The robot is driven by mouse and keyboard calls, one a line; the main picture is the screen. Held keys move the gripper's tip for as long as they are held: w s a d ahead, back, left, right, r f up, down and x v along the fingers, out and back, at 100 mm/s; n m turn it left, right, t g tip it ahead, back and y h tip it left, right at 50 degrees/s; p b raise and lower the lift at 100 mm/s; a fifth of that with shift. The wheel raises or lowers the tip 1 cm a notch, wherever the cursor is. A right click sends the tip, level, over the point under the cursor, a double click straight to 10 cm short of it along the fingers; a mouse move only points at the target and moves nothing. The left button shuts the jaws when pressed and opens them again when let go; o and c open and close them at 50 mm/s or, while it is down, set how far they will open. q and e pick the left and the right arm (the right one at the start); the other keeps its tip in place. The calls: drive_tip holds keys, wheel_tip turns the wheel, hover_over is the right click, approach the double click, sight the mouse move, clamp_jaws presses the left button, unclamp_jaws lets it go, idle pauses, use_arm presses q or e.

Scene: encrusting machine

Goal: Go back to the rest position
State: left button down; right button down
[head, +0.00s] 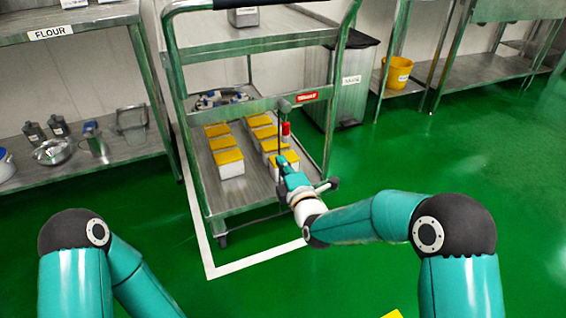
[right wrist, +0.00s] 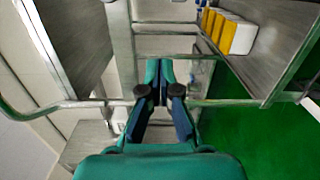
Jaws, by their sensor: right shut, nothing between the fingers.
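My right gripper (head: 282,162) is in front of the metal cart (head: 215,118), by the white boxes with yellow lids on its lower shelf. In the right wrist view the fingers of the right gripper (right wrist: 163,72) are together, with nothing between them. The cart's rails and shelves lie beyond them. My left arm shows at the lower left of the head view, but its gripper is out of the picture.
The yellow-lidded boxes (head: 229,163) stand in rows on the cart. A grey bin (head: 350,80) and a shelf with a yellow bucket (head: 397,74) stand behind. A steel shelf (head: 90,172) is at left. Green floor is open at right.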

drive_tip(key=shift+w, duration=0.15)
idle(0.3)
drive_tip(key=b+x, duration=0.2)
drive_tip(key=x, duration=0.7)
drive_tip(key=shift+a, duration=0.1)
drive_tip(key=shift+f, duration=0.2)
